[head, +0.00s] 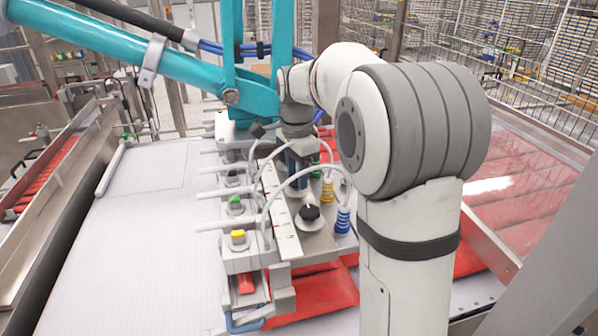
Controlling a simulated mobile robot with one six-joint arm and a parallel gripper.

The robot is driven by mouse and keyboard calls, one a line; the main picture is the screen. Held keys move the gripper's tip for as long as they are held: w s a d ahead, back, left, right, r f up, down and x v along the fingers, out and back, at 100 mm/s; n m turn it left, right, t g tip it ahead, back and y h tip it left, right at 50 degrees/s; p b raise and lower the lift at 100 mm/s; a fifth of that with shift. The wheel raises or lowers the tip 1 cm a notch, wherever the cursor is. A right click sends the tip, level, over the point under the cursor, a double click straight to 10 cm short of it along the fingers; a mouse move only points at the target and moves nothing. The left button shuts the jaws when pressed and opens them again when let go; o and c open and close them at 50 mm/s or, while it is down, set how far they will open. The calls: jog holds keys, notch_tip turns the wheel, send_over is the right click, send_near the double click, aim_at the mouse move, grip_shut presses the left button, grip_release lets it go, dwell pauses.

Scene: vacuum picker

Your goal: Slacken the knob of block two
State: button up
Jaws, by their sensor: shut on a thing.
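The vacuum picker's bar (282,215) carries a row of grey blocks with coloured caps, including a yellow one (238,236) and a green one (235,201). A black knob (310,212) on a pale round base stands upright on the near end of the grey plate. My gripper (298,180) points down over the plate just beyond that knob, apart from it. Its fingers are closed on a knob in the row, which they and the hoses almost wholly hide. I cannot read any block numbers.
Clear hoses (268,185) loop close around my gripper. Suction cups, yellow (327,190) and blue (343,219), hang at the right. A teal arm (150,65) crosses above left. Red flat packs (325,290) lie below. The white belt (150,250) at left is mostly clear.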

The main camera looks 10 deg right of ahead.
jog(key=n, duration=0.4)
jog(key=shift+n, duration=0.3)
jog(key=n, duration=1)
jog(key=shift+n, duration=3)
jog(key=o, duration=1)
